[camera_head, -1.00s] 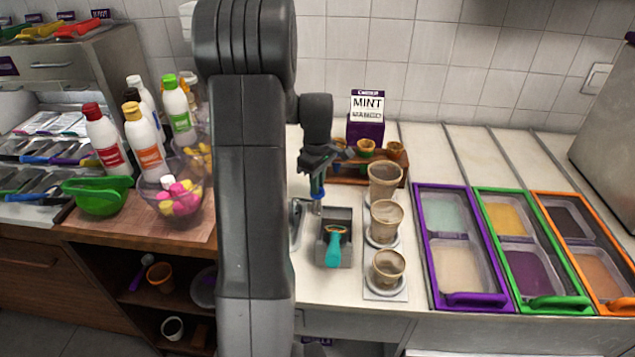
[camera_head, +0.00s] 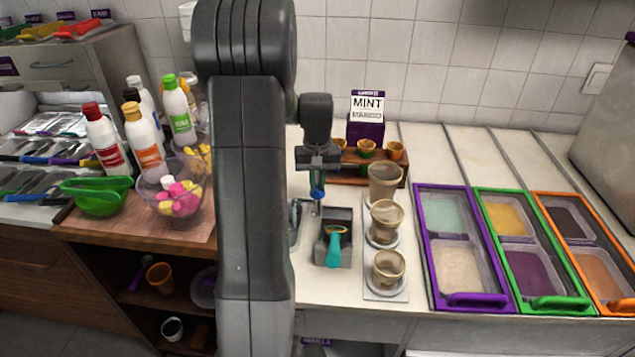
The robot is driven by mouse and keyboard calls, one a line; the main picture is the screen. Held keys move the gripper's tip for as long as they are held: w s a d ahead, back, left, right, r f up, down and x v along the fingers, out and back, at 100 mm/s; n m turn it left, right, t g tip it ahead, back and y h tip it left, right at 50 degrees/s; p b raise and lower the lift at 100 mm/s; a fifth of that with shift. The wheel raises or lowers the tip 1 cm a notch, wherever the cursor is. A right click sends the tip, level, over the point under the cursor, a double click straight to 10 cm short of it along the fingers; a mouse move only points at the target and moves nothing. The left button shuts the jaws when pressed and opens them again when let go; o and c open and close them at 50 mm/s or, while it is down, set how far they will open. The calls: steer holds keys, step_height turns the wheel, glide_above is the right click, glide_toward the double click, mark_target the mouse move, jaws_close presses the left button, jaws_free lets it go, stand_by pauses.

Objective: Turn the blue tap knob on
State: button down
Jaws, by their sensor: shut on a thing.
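The blue tap knob (camera_head: 317,192) shows just under my gripper, above the small sink left of the grey scoop holder. My gripper (camera_head: 317,180) points down over the tap and is shut on the blue knob. The tap's metal spout and basin (camera_head: 298,218) are partly hidden behind my arm. I cannot see water from this view.
A grey holder (camera_head: 345,222) with a teal-handled scoop (camera_head: 334,248) stands right beside the tap. Several cups stand to its right, one being the front cup (camera_head: 388,266). A MINT sign box (camera_head: 366,118) stands behind. A clear bowl (camera_head: 170,190) and bottles are at left.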

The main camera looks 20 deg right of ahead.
mark_target(317, 187)
steer(key=shift+m, duration=1)
steer(key=c, duration=1.5)
jaws_free()
steer(key=shift+o, duration=0.2)
step_height(317, 187, up, 14)
steer(key=shift+b, duration=0.3)
steer(key=shift+f, duration=0.15)
step_height(317, 187, down, 14)
steer(key=shift+r+p, duration=0.15)
steer(key=shift+p, duration=0.15)
